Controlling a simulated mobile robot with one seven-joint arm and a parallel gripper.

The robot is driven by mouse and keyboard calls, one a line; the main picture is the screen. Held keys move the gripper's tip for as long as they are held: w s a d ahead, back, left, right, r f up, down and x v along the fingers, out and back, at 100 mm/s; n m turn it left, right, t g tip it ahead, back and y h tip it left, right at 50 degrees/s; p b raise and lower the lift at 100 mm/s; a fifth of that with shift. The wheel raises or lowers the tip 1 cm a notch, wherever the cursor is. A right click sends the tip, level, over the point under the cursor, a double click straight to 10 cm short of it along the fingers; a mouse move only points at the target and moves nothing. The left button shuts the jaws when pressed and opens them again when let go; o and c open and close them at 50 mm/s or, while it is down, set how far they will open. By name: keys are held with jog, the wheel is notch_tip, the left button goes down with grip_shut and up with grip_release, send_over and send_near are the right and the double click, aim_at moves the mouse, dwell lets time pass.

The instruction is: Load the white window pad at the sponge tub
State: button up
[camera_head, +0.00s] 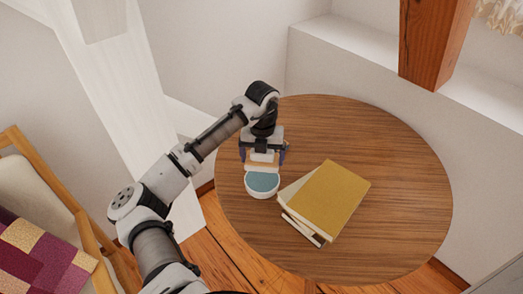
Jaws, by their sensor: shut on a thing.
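The sponge tub (262,194) is a small white round tub with a blue-green top surface, standing on the left part of the round wooden table. My gripper (263,155) points down at the tub's far edge, with one dark finger on each side. It is shut on the white window pad (262,167), a pale block with a tan band, seen between the fingers. The pad is just behind or over the tub's far rim; I cannot tell whether it touches the sponge. The gripper hides part of the pad.
A yellow book (330,200) lies on a stack of pale books right beside the tub. The round table (400,180) is clear at the right and back. A timber post (435,40) stands behind on a white ledge. A wooden-framed chair (35,190) with a patchwork cover is at left.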

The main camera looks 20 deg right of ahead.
jog(key=shift+s+f+b, duration=0.1)
jog(key=shift+f+b, duration=0.35)
jog(key=shift+f, duration=0.2)
jog(key=b, duration=0.3)
send_over(262, 179)
jog(key=shift+f, duration=2.2)
jog(key=shift+f, duration=0.55)
jog(key=shift+r+p, duration=2.25)
jog(key=shift+r, duration=1.3)
